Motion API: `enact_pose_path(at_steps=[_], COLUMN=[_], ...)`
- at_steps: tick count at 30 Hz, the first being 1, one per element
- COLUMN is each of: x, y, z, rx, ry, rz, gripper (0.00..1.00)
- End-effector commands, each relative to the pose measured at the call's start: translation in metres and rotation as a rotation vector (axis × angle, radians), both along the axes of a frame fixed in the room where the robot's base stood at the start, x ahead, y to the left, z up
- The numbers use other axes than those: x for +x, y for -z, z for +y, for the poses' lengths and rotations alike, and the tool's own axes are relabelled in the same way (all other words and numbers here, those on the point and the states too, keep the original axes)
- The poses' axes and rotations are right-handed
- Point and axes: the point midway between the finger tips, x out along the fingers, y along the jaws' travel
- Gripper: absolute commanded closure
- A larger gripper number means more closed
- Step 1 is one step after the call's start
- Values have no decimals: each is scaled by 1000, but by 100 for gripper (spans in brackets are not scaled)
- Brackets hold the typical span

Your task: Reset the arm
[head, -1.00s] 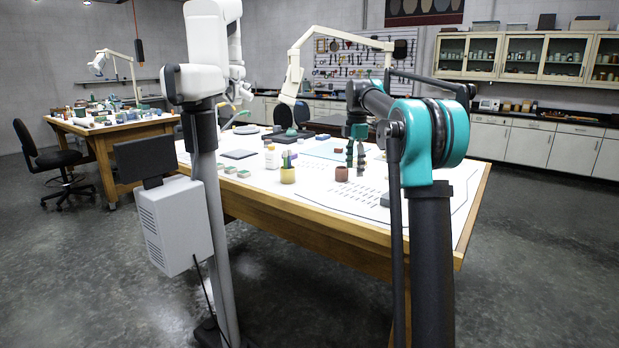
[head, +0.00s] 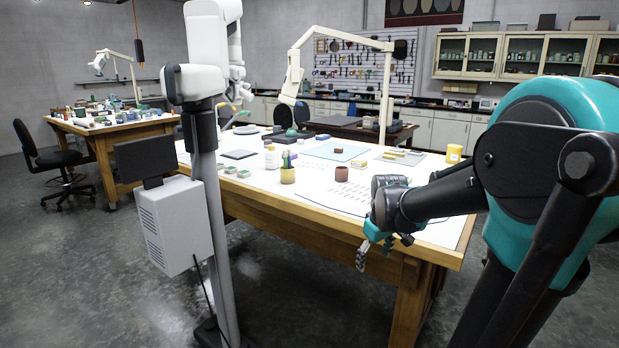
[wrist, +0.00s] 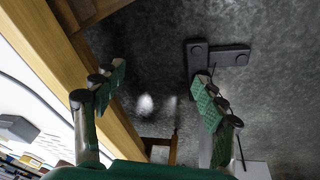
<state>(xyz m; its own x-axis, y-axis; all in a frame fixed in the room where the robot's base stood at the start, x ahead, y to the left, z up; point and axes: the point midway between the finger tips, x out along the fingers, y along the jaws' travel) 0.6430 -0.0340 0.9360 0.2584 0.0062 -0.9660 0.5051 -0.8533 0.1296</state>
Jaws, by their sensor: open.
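My arm, with a teal joint and dark links, reaches in from the right side of the head view, bent down toward the left. My gripper (head: 380,250) hangs low in front of the near right part of the worktable (head: 425,258), just off its wooden edge. In the wrist view the two green-padded fingers of my gripper (wrist: 158,92) are spread wide apart. Between them there is only grey floor, so the gripper is empty. The wooden table edge (wrist: 50,50) runs close beside the left finger.
A white stand-mounted device (head: 195,85) is at the left. The floor between the two tables is clear.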

Motion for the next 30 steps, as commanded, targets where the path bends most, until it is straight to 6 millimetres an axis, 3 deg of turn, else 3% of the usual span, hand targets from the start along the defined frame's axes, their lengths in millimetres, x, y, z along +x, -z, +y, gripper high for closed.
enact_pose_path(at_steps=[1,6,11,30], x=[-29,-103,-144,-144], y=[19,71,99,99], z=[-2,-5,-6,-6], rx=[22,102,153,153], ry=[80,342,485,485], rz=[-16,-69,-97,-97], gripper=[29,29,29,29])
